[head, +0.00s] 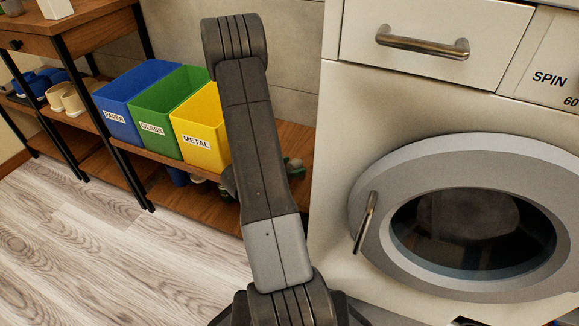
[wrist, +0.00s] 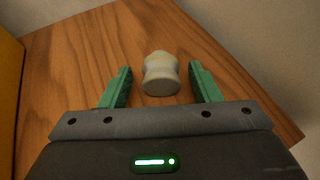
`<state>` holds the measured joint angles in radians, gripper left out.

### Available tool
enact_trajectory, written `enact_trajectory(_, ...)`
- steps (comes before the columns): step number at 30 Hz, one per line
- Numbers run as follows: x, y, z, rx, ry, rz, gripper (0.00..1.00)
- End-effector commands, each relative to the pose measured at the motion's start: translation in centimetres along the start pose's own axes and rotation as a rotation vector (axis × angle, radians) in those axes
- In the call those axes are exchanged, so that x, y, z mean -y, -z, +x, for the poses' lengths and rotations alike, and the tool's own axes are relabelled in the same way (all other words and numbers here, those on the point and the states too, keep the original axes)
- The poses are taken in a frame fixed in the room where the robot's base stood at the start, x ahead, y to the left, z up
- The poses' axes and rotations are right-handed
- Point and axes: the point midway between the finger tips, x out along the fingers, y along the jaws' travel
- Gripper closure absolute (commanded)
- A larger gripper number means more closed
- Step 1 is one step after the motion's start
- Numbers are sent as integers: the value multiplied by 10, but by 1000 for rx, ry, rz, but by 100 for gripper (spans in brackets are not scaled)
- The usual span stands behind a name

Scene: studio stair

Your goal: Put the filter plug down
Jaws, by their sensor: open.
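The filter plug (wrist: 161,74) is a pale grey-white, knobbed piece. In the wrist view it rests on the wooden shelf (wrist: 75,60), between the two green fingers of my gripper (wrist: 160,69). The fingers are open, with a visible gap on each side of the plug. In the head view my arm covers most of the gripper, and only a bit of green finger shows at its right side, over the shelf (head: 305,140). I cannot make out the plug there.
The yellow METAL bin (head: 201,125) stands just left of my gripper, with the green GLASS bin (head: 165,115) and blue PAPER bin (head: 128,105) beyond. The washing machine (head: 335,170) stands close on the right. A wall (wrist: 250,40) borders the shelf.

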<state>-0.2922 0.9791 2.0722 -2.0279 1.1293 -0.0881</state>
Motion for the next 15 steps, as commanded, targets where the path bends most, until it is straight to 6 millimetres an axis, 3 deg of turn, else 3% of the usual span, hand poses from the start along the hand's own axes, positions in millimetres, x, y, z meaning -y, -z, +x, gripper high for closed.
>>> enact_trajectory(9,0,-16,-9,0,-1,-1,43)
enact_trajectory(15,-2,-13,-46,0,-6,-3,43)
